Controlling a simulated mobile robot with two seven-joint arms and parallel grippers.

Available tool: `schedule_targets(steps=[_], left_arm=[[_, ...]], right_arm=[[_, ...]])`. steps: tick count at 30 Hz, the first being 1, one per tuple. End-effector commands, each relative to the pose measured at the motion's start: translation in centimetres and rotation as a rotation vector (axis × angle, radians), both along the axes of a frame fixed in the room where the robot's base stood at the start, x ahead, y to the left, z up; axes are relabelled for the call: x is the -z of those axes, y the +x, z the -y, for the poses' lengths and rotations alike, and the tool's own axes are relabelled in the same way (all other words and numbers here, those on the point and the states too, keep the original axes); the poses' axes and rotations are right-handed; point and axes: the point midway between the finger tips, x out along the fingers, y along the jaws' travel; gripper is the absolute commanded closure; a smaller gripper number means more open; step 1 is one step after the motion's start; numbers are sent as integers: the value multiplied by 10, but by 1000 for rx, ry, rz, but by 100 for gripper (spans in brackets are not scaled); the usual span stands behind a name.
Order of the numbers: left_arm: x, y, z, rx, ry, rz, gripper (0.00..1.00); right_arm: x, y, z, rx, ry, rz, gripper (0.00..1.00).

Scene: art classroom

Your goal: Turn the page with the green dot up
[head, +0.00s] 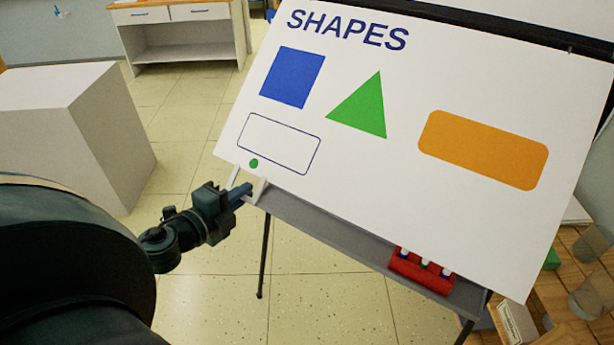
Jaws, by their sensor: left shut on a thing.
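The white page (400,190) headed SHAPES hangs on a flip-chart easel, tilted in the picture. It shows a blue square, a green triangle, an orange rounded bar and an outlined empty box. The green dot (253,163) is near the page's lower left corner, below the empty box. My left gripper (241,190) is at the lower edge of the page just under the dot, between two small white pieces. It is shut on the page's lower edge; the exact contact is small and partly hidden by the fingers. My right gripper is not in view.
The easel's grey tray (335,236) runs below the page and holds a red marker holder (421,271) with several markers. A white block (75,120) stands at left, and a wooden table (570,290) with glass jars is at lower right. Open tiled floor lies between.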

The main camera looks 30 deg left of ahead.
Motion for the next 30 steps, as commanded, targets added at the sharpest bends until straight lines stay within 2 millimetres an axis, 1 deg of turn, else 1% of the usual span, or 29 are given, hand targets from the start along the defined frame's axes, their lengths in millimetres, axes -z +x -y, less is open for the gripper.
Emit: schedule_targets(steps=[1, 7, 30], left_arm=[[-4, 2, 0, 3, 3, 9, 100], [-8, -2, 0, 3, 3, 7, 100], [-62, -45, -1, 4, 3, 5, 100]], right_arm=[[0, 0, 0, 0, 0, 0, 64], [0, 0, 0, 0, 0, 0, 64], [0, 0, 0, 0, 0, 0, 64]])
